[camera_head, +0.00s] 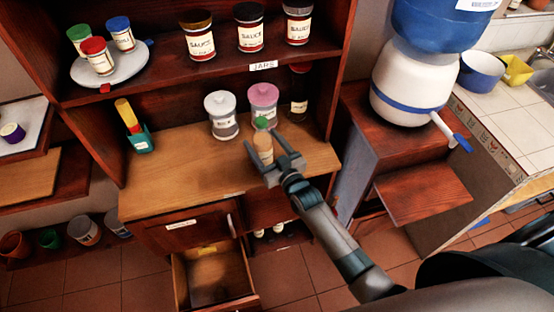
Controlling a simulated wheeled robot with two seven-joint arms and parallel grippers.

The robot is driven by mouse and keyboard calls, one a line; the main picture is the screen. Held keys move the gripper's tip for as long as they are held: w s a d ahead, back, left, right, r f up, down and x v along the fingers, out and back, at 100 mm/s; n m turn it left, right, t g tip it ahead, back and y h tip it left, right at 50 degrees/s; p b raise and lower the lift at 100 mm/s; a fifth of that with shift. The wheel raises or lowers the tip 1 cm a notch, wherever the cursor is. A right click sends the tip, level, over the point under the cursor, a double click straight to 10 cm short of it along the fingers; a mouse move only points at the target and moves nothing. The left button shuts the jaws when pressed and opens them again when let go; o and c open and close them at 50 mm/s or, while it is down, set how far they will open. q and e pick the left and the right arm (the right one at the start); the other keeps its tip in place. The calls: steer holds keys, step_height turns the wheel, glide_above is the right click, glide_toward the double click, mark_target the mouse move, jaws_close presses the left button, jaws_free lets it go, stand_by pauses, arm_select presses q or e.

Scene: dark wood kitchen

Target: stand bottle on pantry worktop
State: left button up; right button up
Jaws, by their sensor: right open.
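A bottle with a green cap (263,145) stands upright on the wooden pantry worktop (185,176), near its right front part. My right gripper (277,160) reaches in from the lower right with its jaws apart at the bottle. The fingers lie around or just beside the bottle's lower body; I cannot tell whether they touch it. The bottle's base is partly hidden by the gripper. My left gripper is not in view.
A jar with a white lid (222,116) and one with a pink lid (263,101) stand close behind the bottle. A dark bottle (299,96) is at the back right. A green holder (140,141) stands left. A drawer (212,276) hangs open below. The worktop's left middle is clear.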

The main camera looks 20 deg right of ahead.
steer(key=s+d+b, duration=0.2)
steer(key=s+b, duration=0.1)
steer(key=s, duration=0.8)
stand_by(0.6)
steer(key=s+f+g+h, duration=0.1)
steer(key=s+f+g, duration=0.3)
steer(key=f, duration=0.8)
steer(key=s+f+g, duration=0.2)
steer(key=s+f, duration=0.4)
steer(key=f, duration=0.6)
steer(key=s+f+g+h, duration=0.1)
steer(key=s+f+g, duration=0.3)
steer(key=f, duration=0.8)
steer(key=s+d+f+g, duration=0.2)
steer(key=s+f, duration=0.4)
steer(key=s, duration=0.5)
steer(key=s+d+f+g+h, duration=0.1)
steer(key=s+f, duration=0.5)
steer(key=s, duration=0.6)
steer(key=s+d+f+g, duration=0.3)
steer(key=s+f, duration=0.3)
steer(key=s, duration=0.5)
steer(key=shift+s+d+f+g, duration=0.2)
steer(key=shift+s+f+g, duration=0.1)
steer(key=shift+s, duration=0.1)
